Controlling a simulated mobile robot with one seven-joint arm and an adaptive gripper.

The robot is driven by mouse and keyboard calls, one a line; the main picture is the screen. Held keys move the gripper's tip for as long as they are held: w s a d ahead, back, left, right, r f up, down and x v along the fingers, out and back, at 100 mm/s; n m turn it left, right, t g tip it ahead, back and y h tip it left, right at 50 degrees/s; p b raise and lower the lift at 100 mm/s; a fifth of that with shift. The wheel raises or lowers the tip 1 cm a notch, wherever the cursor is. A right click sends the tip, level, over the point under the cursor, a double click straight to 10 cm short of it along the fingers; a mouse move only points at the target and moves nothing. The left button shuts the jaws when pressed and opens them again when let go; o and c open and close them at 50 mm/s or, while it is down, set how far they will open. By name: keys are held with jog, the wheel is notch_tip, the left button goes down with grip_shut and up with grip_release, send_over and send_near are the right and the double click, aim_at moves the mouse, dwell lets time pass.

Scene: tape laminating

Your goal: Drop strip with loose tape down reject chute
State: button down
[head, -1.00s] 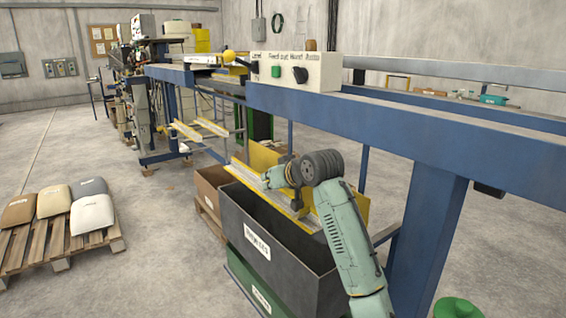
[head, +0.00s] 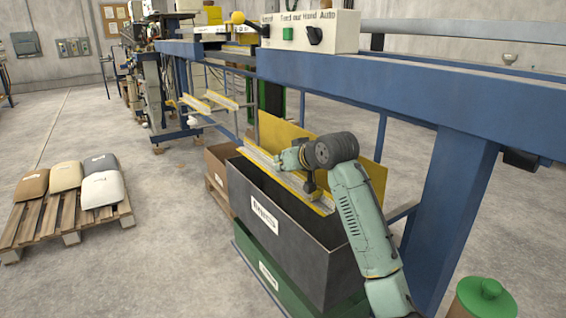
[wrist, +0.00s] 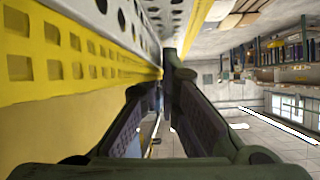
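A long grey strip (head: 262,160) with yellow edges lies slanted above the open dark bin in the head view. In the wrist view the strip (wrist: 75,45) fills the upper left, with yellow perforated edging and a grey perforated face. My gripper (head: 288,160) is at the strip's near side, about mid-length. In the wrist view its fingers (wrist: 163,82) close together at the strip's edge and appear shut on it; the contact is partly hidden. A yellow panel (head: 283,132) stands behind the strip. The dark bin (head: 285,232) has a blurred white label. Loose tape cannot be made out.
A blue beam (head: 420,95) with a control box (head: 310,32) runs above and behind my arm. A green bin (head: 262,265) stands under the dark one, a brown box (head: 219,165) beside it. A pallet of sacks (head: 70,215) is at left; floor between is clear.

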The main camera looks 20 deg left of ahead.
jog(key=shift+f, duration=0.55)
jog(key=c, duration=1.7)
grip_release()
notch_tip(320, 180, up, 10)
jog(key=shift+r, duration=0.1)
jog(key=shift+a, duration=0.1)
